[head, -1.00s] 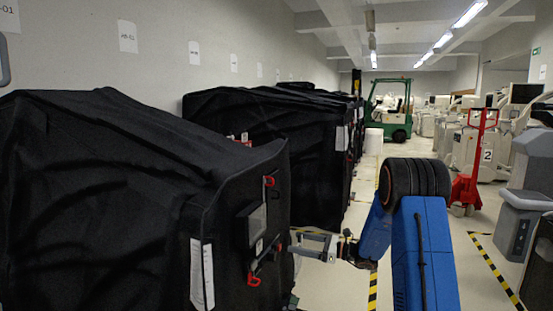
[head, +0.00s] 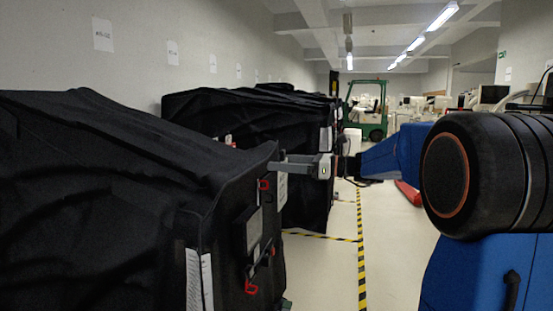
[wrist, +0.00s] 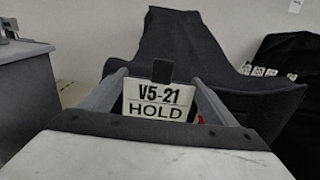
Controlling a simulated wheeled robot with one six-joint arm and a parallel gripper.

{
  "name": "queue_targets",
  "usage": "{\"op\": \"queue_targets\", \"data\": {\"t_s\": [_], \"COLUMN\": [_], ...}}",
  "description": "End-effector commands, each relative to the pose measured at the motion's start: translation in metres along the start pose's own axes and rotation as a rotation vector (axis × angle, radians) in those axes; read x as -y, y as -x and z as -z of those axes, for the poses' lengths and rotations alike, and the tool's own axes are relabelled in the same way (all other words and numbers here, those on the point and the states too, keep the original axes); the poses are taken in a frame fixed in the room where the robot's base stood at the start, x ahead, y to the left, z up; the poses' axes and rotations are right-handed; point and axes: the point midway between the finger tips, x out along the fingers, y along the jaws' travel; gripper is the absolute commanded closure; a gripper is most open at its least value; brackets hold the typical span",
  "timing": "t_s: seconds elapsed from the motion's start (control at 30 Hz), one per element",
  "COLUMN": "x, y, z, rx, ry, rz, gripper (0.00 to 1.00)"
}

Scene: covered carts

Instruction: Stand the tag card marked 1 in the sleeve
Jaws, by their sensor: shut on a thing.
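My gripper (head: 281,168) is shut on a white card (wrist: 158,100). In the wrist view the card sits between the two grey fingers and reads "V5-21 HOLD", with a black tab at its top; I see no lone 1 on it. In the head view my gripper is beside the upper right corner of the near black covered cart (head: 110,190). A pale panel (head: 282,188) shows just under the fingers, possibly the held card. A dark grey panel (head: 254,228) hangs on the cart's end; I cannot tell whether it is the sleeve.
Red hooks (head: 251,287) and a white printed strip (head: 193,280) are on the near cart's end. Another black covered cart (head: 235,115) stands behind. A green forklift (head: 366,120) is far back.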

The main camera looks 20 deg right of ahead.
Motion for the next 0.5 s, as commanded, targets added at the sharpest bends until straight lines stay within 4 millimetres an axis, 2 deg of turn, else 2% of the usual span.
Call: {"op": "queue_targets", "data": {"t_s": [0.03, 0.17, 0.5], "x": [-0.005, -0.012, -0.013], "y": [0.002, 0.003, -0.009], "z": [-0.007, -0.017, -0.015], "rx": [0.000, 0.000, -0.001], "ry": [0.003, 0.001, 0.000], "rz": [0.002, 0.005, 0.004], "gripper": [0.51, 0.51, 0.51]}}
